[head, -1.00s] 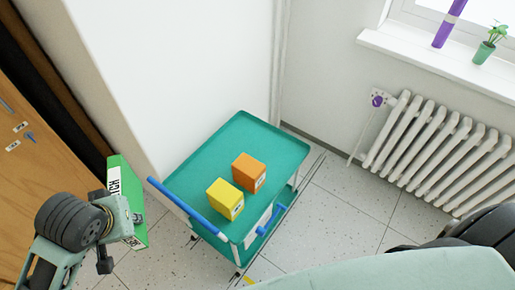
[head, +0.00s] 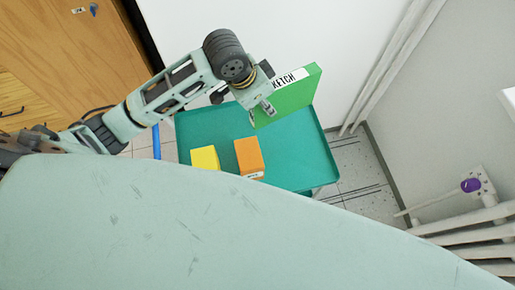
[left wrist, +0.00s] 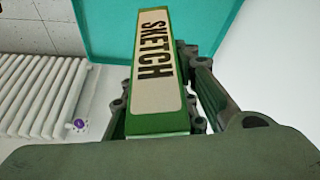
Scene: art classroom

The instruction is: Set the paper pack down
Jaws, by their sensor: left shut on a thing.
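The paper pack (head: 292,97) is green with a white label reading SKETCH. My left gripper (head: 266,103) is shut on it and holds it on edge over the back part of the teal cart (head: 312,150). In the left wrist view the pack (left wrist: 156,75) stands between the fingers of my left gripper (left wrist: 160,110), with the teal cart top (left wrist: 105,30) beyond it. I cannot tell whether the pack touches the cart top. My right gripper is in neither view.
A yellow box (head: 205,158) and an orange box (head: 249,157) stand on the cart near its front left. The cart top to their right is clear. A white wall rises behind the cart. A radiator (head: 480,225) is at the right.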

